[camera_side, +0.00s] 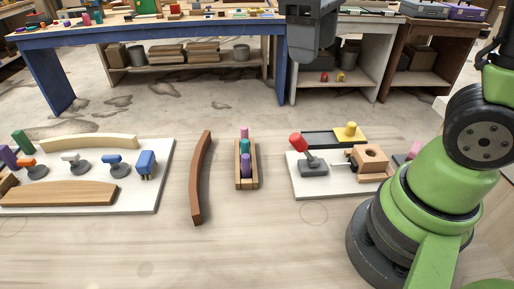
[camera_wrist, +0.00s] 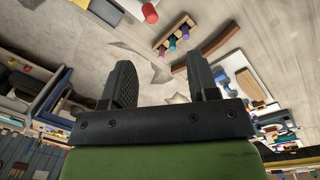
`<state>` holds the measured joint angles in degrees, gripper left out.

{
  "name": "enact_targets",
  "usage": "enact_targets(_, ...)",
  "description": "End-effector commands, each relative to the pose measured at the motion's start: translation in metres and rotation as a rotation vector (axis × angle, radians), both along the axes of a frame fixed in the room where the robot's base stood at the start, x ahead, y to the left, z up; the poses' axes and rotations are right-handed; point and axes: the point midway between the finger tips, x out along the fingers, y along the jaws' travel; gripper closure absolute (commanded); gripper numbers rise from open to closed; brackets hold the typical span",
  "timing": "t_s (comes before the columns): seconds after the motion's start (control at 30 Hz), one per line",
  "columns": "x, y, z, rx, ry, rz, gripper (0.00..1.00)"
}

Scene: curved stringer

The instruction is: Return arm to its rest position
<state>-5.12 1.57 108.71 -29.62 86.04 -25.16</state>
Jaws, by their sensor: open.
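My gripper (camera_wrist: 163,88) is open and empty in the wrist view, its two dark fingers spread apart, high above the table. In the side view only a dark part of its body (camera_side: 312,28) shows at the top, with the fingertips not clearly seen. The curved brown stringer (camera_side: 201,178) lies alone on the light wooden table in the side view, apart from my gripper. It also shows in the wrist view (camera_wrist: 193,62).
A wooden holder (camera_side: 254,181) with coloured pegs stands right of the stringer. A white board (camera_side: 148,196) with several parts lies left. Another board (camera_side: 308,188) with a red-knobbed lever (camera_side: 311,160) lies right. The table front is clear. A blue workbench (camera_side: 150,34) stands behind.

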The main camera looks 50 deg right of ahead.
Motion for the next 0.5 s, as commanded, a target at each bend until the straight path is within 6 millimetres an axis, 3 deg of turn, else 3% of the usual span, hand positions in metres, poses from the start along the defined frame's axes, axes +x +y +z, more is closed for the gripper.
enact_targets(0.2,-0.045,0.01,0.017,0.179,-0.325,-0.202,0.46)
enact_targets(0.5,-0.077,0.019,0.018,0.367,-0.603,-0.416,0.46)
